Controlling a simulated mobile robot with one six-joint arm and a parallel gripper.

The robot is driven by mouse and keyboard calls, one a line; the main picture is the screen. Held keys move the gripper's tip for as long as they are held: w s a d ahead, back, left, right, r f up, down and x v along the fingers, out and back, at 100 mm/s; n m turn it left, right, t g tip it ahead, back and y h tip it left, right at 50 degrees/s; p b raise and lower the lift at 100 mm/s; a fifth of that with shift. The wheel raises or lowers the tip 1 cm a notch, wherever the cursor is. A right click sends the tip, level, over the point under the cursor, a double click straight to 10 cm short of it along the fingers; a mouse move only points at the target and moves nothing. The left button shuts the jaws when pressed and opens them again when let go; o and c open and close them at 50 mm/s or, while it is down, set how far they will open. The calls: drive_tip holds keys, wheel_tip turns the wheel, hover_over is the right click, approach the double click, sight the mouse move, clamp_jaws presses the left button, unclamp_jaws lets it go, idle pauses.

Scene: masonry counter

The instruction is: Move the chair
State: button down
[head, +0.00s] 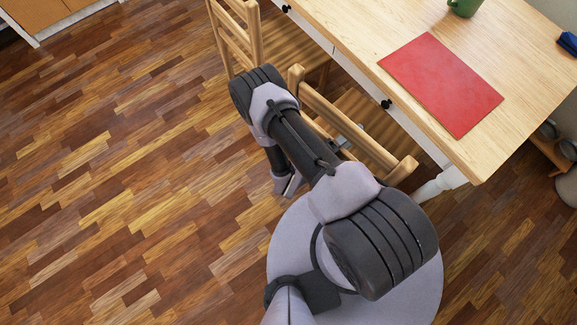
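Two wooden slatted chairs stand at the long side of the table. The nearer chair (372,147) has its back toward me and its seat partly under the tabletop; my arm covers much of its left and lower parts. The farther chair (250,28) stands beyond it, also partly under the table. My arm bends over in front of the nearer chair, and its end with my gripper (290,186) hangs low, left of that chair's back. The gripper is small and mostly hidden by the arm, so I cannot tell whether it is open or touching the chair.
The wooden table (400,32) has drawers with black knobs and carries a red mat (440,83), a green mug (464,7) and a blue object (567,42). A low wooden piece with rounded items stands at the right edge. The parquet floor (110,170) on the left is clear.

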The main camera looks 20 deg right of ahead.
drive_tip(key=shift+w+d+f, duration=0.15)
drive_tip(key=shift+d+f, duration=0.2)
drive_tip(key=shift+d, duration=0.05)
drive_tip(key=shift+r, duration=0.25)
drive_tip(key=shift+c, duration=2.1)
unclamp_jaws()
drive_tip(key=shift+o, duration=0.7)
drive_tip(key=shift+r+p, duration=0.1)
drive_tip(key=shift+p, duration=0.2)
